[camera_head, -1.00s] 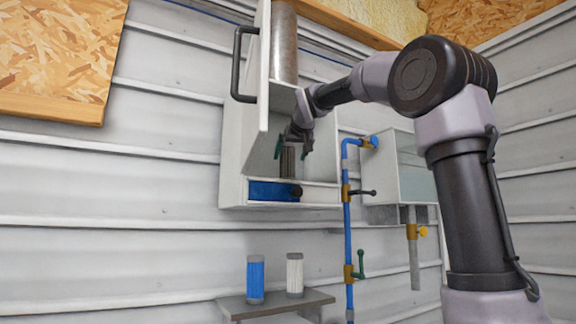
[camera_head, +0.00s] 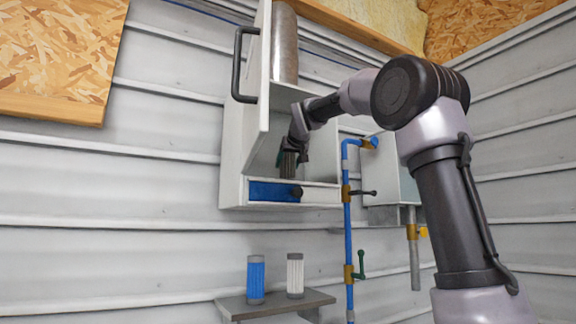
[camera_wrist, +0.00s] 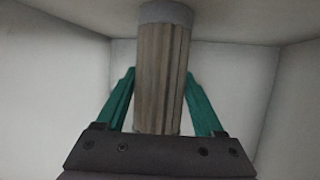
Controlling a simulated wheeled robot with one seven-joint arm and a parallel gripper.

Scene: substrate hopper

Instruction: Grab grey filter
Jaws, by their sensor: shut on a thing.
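The grey filter (camera_wrist: 163,75) is a pleated cylinder with a smooth grey cap, standing between the two green fingers of my gripper (camera_wrist: 162,98) in the wrist view. My gripper is shut on it. In the head view my gripper (camera_head: 291,158) is inside the open white wall cabinet, and the filter (camera_head: 288,166) shows as a small dark shape at its fingers, just above the blue part. The filter's lower end is hidden behind my gripper in the wrist view.
The cabinet (camera_head: 232,150) has a door with a black handle (camera_head: 240,65) swung open at left. A blue filter (camera_head: 255,278) and a white filter (camera_head: 295,275) stand on a small shelf (camera_head: 275,304) below. A blue pipe (camera_head: 347,225) with valves runs just right of the cabinet.

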